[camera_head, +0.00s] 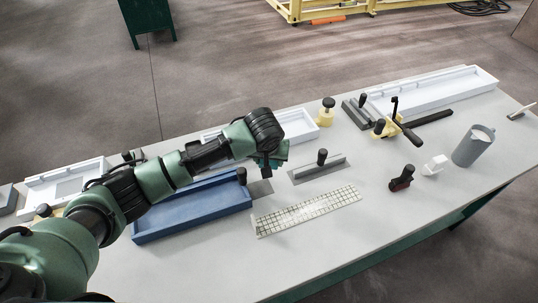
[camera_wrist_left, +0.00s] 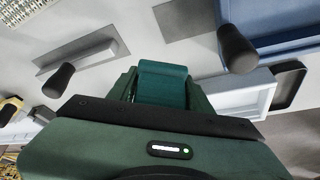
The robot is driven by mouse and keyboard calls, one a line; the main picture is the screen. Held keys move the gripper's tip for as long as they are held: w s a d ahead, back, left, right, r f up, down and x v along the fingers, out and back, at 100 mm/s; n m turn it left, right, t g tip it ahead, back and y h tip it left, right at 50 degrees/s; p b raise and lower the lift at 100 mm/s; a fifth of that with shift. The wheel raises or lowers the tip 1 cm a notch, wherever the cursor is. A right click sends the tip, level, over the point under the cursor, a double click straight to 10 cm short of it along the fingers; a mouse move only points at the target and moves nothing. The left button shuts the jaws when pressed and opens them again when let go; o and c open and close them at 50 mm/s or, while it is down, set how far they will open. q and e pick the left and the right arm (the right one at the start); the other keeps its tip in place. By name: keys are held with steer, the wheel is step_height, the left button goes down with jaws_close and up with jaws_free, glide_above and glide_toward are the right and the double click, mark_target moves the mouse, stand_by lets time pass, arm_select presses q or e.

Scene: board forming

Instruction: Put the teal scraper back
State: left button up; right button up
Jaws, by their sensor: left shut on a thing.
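My left gripper (camera_head: 268,170) is above the table, just right of the blue tray's far end. It is shut on the teal scraper (camera_wrist_left: 163,86), whose teal block shows between the fingers in the left wrist view. In the head view the scraper is mostly hidden by the gripper, and its lower edge cannot be made out. A flat grey rectangle (camera_head: 261,188) lies on the table below the gripper; it also shows in the left wrist view (camera_wrist_left: 184,18). My right gripper is not in view.
A blue tray (camera_head: 190,220) with a black-handled tool (camera_head: 241,176) at its right end is close by. A black-handled trowel (camera_head: 320,168) and a gridded strip (camera_head: 308,212) lie to the right. White trays stand behind.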

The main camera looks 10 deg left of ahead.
arm_select(q)
step_height(320, 180, down, 2)
steer(key=shift+f+b, duration=0.1)
steer(key=shift+b, duration=0.2)
steer(key=shift+f, duration=1.4)
steer(key=shift+f, duration=0.3)
steer(key=o, duration=1.5)
steer(key=b+v, duration=0.1)
steer(key=v, duration=0.6)
steer(key=shift+s+r, duration=0.2)
steer(key=shift+r, duration=0.15)
